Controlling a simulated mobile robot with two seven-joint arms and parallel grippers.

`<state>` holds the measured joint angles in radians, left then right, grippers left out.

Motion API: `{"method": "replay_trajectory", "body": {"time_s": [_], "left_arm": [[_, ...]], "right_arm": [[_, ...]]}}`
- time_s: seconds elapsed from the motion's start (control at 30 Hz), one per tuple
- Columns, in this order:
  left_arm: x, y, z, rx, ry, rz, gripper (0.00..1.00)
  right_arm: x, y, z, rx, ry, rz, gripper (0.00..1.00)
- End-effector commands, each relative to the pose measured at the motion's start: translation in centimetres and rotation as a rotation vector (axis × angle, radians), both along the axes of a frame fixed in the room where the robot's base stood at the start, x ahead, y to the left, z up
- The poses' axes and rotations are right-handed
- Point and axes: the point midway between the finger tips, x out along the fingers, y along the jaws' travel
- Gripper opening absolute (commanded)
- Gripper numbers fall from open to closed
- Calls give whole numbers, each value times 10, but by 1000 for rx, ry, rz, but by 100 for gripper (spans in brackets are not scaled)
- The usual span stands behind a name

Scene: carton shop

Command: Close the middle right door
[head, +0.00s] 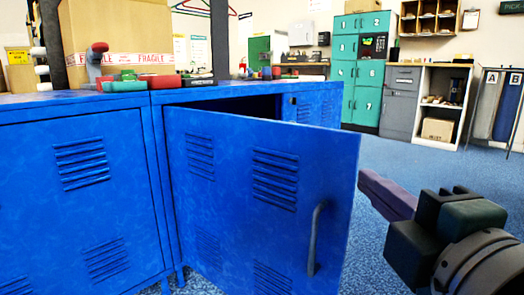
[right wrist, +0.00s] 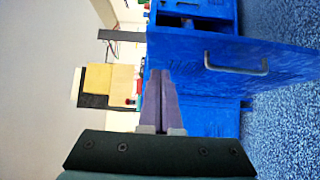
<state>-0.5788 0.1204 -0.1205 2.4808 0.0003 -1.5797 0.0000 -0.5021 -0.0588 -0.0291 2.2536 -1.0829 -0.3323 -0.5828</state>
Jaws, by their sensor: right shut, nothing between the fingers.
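A blue locker door (head: 262,195) with louvre slots and a grey bar handle (head: 316,240) stands open, swung out toward me from its hinge on the left. A dark gap into the locker shows above it. In the right wrist view the door (right wrist: 270,50) and its handle (right wrist: 237,66) appear turned sideways. My right gripper (head: 366,180) is shut and empty, its purple fingers pointing left beside the door's free edge. Its closed fingertips also show in the right wrist view (right wrist: 158,75), apart from the handle. Whether they touch the door is unclear. My left gripper is out of view.
A closed blue door (head: 75,200) is to the left. Several tools and a carton (head: 118,40) are on the locker top (head: 215,92). Teal lockers (head: 360,70), a grey cabinet (head: 400,100) and a white shelf (head: 443,105) stand behind. Blue floor (head: 400,165) lies open to the right.

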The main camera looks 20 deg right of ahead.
Motion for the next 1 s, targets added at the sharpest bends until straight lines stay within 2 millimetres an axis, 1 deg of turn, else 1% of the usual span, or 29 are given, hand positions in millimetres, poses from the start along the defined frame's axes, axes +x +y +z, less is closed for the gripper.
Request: {"method": "replay_trajectory", "body": {"time_s": [0.03,0.2,0.27,0.3,0.4,0.6,1.0], "left_arm": [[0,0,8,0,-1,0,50],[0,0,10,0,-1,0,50],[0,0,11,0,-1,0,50],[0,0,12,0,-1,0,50],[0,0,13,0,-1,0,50],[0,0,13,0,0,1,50],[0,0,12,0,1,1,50]], "right_arm": [[11,-4,6,-3,-4,0,0],[46,-14,2,-2,-4,-1,0],[57,-18,2,-2,-3,-2,0],[60,-25,2,-4,-1,-3,0],[66,-38,1,-2,1,-3,0],[73,-51,0,2,2,-1,0],[73,-53,0,2,1,0,0]]}}
